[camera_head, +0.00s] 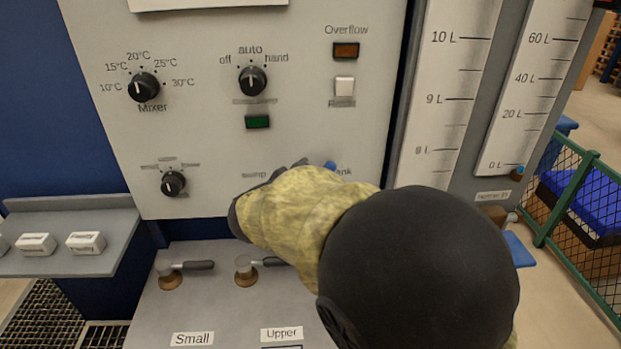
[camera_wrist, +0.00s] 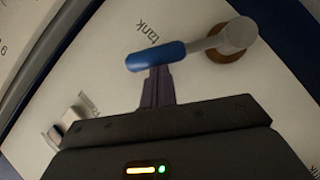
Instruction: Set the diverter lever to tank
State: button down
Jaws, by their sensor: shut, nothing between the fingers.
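The diverter lever has a blue handle (camera_wrist: 157,56) on a grey arm and a round brown-rimmed pivot (camera_wrist: 230,40) in the wrist view. The handle's free end lies close to the "tank" label (camera_wrist: 155,32). My gripper (camera_wrist: 158,74) is shut and empty. Its fingertips are right at the side of the blue handle; I cannot tell whether they touch it. Only a small blue bit (camera_head: 330,166) shows, beside the partly covered "tank" label (camera_head: 344,172). The "sump" label (camera_head: 253,175) is to the left.
The panel also carries the Mixer knob (camera_head: 144,87), an auto/hand knob (camera_head: 252,81), a lower knob (camera_head: 173,184) and a white button (camera_head: 344,86). Two valve handles (camera_head: 197,265) (camera_head: 272,261) stand on the shelf below. Level scales (camera_head: 450,85) rise at right.

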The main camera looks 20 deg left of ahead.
jog(key=shift+d, duration=0.1)
jog(key=a+r+b+v, duration=0.1)
jog(key=a+v, duration=0.2)
jog(key=v, duration=0.9)
